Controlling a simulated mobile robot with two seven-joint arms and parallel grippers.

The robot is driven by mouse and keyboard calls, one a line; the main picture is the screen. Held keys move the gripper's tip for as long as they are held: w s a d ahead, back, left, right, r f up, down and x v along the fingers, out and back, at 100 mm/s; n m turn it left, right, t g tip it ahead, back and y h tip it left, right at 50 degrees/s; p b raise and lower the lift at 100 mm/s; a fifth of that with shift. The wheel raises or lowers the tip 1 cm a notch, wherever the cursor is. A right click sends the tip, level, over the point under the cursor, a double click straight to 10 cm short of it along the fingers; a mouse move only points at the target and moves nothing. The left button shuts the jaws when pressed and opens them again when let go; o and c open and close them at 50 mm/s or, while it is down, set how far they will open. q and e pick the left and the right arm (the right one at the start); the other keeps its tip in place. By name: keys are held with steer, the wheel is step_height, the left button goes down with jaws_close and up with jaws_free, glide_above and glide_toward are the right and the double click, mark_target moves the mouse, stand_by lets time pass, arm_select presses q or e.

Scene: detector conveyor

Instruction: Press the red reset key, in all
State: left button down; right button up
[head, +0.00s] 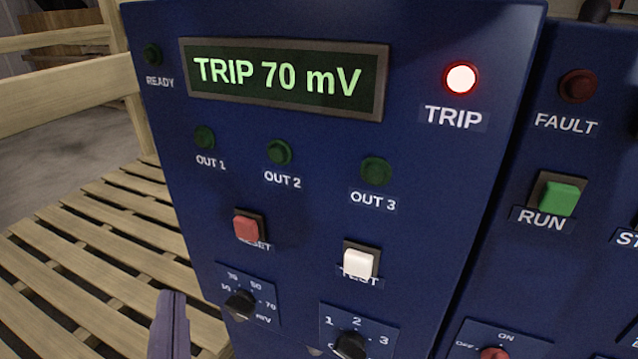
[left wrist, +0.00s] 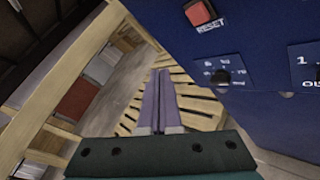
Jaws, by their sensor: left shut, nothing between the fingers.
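The red reset key (head: 247,227) sits on the blue control panel (head: 330,225), above its RESET label, left of the white TEST key (head: 360,263). It also shows at the top of the left wrist view (left wrist: 201,13). The display (head: 283,78) reads TRIP 70 mV, and the TRIP lamp (head: 461,79) is lit red. My left gripper (head: 172,300) is shut and empty, below and left of the reset key and apart from it. Its closed fingers (left wrist: 158,85) show in the left wrist view, left of the panel. My right gripper is not in view.
Below the keys are a mV knob (head: 240,305) and a 1-2-3 knob (head: 350,345). A second blue panel to the right has a green RUN key (head: 562,198) and a dark FAULT lamp (head: 578,86). Wooden pallet slats (head: 100,250) lie at the left.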

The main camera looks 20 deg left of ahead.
mark_target(246, 229)
arm_select(q)
steer(key=w+b, duration=0.2)
steer(key=w, duration=0.7)
steer(key=shift+d+b, duration=0.3)
steer(key=shift+d, duration=0.05)
stand_by(1.9)
steer(key=shift+w+b, duration=0.3)
steer(key=shift+w, duration=0.05)
